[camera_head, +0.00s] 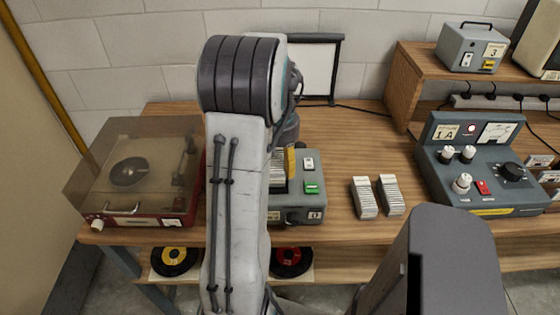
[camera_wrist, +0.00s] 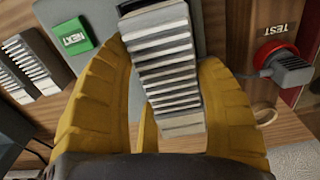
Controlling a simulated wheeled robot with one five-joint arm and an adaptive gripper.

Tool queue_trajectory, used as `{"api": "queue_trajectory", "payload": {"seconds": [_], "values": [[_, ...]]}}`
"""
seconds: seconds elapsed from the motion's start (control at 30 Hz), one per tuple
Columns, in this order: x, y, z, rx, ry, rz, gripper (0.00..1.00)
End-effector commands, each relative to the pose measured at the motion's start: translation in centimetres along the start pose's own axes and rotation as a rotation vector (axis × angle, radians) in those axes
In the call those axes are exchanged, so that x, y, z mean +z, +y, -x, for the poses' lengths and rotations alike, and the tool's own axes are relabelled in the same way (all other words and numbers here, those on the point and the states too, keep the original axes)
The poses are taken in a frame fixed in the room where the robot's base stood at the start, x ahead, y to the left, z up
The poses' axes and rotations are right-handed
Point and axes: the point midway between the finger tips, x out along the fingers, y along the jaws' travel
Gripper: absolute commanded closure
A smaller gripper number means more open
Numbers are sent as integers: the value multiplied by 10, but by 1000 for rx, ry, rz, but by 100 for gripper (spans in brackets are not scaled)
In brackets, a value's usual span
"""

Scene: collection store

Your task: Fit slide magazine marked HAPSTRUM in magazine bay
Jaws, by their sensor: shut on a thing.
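My gripper (camera_wrist: 162,62) has yellow fingers on both sides of a slide magazine (camera_wrist: 160,75), a grey holder with a row of white slides, and is shut on it. In the head view a yellow finger of my gripper (camera_head: 291,161) shows beside the magazine (camera_head: 277,172). The magazine is over the grey slide projector (camera_head: 314,205), which has a green NEXT button (camera_wrist: 74,37). My arm and the magazine hide the bay. I cannot tell whether the magazine is seated or above it. No HAPSTRUM marking is readable.
Two more slide magazines (camera_head: 364,197) (camera_head: 390,195) stand right of the projector. A record player (camera_head: 140,175) is at the left. A control box (camera_head: 484,165) is at the right. A small screen (camera_head: 318,70) stands behind. A red TEST part (camera_wrist: 275,58) is near the wrist.

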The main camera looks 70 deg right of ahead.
Motion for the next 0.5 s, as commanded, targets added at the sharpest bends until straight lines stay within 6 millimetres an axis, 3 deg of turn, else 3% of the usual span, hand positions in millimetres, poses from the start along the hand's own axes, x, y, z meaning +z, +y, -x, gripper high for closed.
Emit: {"api": "queue_trajectory", "payload": {"seconds": [0.5], "values": [[0, 0, -6, 0, 0, 0, 74]]}}
